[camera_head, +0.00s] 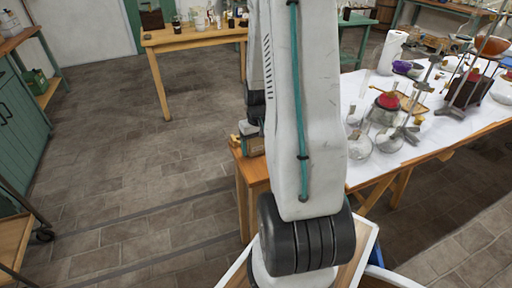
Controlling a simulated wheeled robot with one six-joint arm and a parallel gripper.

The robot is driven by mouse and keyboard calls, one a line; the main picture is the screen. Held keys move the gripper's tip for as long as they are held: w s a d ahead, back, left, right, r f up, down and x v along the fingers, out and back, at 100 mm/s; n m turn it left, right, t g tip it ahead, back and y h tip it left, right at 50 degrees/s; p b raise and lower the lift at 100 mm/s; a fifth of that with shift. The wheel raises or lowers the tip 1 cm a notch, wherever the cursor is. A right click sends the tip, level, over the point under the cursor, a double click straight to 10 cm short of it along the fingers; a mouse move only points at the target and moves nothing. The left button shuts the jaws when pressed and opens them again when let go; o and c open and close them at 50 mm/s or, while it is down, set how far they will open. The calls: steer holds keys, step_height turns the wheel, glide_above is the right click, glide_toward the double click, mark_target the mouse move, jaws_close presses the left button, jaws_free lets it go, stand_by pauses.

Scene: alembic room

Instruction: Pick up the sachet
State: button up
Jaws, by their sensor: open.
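I cannot make out a sachet in this view. My arm rises through the middle of the picture and leaves it at the top. A further part of my arm comes down behind it, with dark joints just left of the pale link. My gripper's fingers cannot be made out; the arm hides the space there.
A long table with a white cover (440,133) stands at right, crowded with glassware, stands and a paper roll (391,52). A wooden table (194,39) with bottles is at the back. A green cabinet (22,125) lines the left. The tiled floor (140,150) at left is clear.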

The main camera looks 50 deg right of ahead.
steer(key=shift+f, duration=0.1)
steer(key=shift+c, duration=0.4)
steer(key=c, duration=1)
steer(key=shift+r, duration=0.2)
